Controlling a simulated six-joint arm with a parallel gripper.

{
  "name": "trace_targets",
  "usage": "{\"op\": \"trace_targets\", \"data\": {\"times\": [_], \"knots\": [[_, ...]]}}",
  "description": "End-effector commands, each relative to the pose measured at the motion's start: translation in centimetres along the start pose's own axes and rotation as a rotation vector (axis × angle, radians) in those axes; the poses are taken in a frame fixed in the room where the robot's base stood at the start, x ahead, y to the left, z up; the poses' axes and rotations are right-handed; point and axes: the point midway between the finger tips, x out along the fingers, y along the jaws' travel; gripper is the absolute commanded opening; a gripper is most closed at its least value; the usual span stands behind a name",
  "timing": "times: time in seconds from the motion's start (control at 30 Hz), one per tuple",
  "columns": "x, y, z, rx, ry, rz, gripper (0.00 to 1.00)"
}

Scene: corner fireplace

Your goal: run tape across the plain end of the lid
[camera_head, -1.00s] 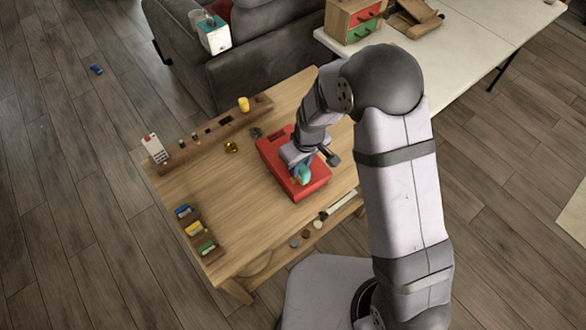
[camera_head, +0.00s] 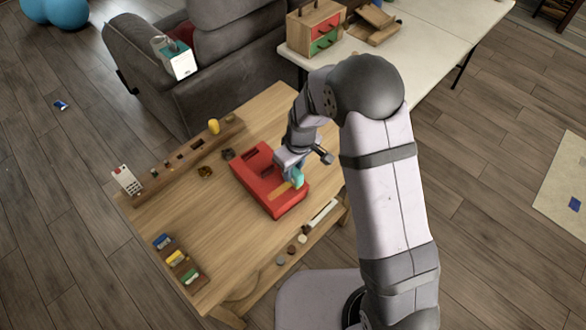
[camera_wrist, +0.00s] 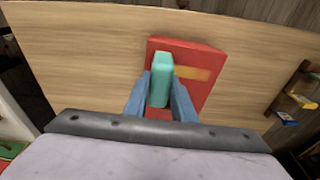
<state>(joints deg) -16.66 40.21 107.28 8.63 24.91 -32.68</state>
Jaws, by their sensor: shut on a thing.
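A red box with a red lid (camera_head: 257,187) lies on the wooden table. A dark recessed patch shows at the lid's far end. A tan strip that looks like tape (camera_head: 281,190) lies across the near end; it also shows in the wrist view (camera_wrist: 194,75). My gripper (camera_wrist: 160,92) is shut on a teal block-like thing, probably the tape dispenser (camera_wrist: 161,78). In the head view my gripper (camera_head: 292,171) holds the teal thing over the lid's near right part, beside the strip. I cannot tell whether it touches the lid. My wrist hides part of the lid.
The wooden table (camera_head: 188,215) has a rack (camera_head: 190,157) along its far left edge, with a yellow cup (camera_head: 213,126). A small tray with colored pieces (camera_head: 176,258) is at the near left. A dark sofa and a pale table (camera_head: 425,40) stand behind. The tabletop left of the box is clear.

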Motion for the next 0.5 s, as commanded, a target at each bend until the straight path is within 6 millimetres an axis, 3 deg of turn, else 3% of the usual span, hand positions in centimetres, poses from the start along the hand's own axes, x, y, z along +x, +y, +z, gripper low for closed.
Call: {"op": "trace_targets", "data": {"times": [0.5], "knots": [[0.0,-4.9,-0.1,-0.003,-0.002,-0.001,0.05]]}}
